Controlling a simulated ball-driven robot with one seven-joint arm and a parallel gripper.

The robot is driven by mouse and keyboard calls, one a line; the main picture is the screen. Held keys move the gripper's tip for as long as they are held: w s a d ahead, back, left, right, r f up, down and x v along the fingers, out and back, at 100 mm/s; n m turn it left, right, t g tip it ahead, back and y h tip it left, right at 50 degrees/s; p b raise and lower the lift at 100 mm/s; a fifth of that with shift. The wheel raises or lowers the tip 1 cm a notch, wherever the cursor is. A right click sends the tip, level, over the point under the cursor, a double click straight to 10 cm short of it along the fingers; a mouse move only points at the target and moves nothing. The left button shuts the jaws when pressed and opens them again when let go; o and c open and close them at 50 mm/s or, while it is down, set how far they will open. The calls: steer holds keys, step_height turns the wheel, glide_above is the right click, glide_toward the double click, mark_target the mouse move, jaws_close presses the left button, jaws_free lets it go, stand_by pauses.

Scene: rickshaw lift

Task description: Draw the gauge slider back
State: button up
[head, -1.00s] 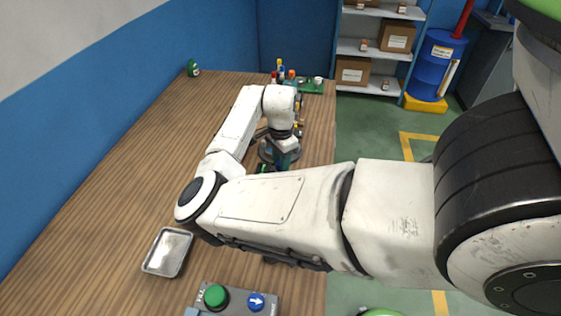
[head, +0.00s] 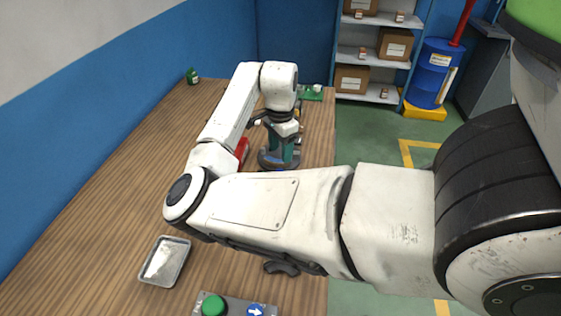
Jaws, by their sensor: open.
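My gripper (head: 282,150) is at the end of the arm, pointing down over the far part of the wooden bench. Teal parts show below the white wrist, just above a dark round base (head: 266,162) on the bench. The jaws are open and I see nothing held between them. The fingertips are small and partly hidden, so I cannot tell whether they touch anything. I cannot make out the gauge slider; my arm covers part of the bench around the round base.
A red object (head: 243,148) is partly hidden behind my forearm. A metal tray (head: 164,262) lies front left, near a control box with a green button (head: 213,304). A green tray (head: 312,94) and a green jar (head: 192,76) stand far back.

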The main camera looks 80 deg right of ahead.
steer(key=shift+r, duration=1.7)
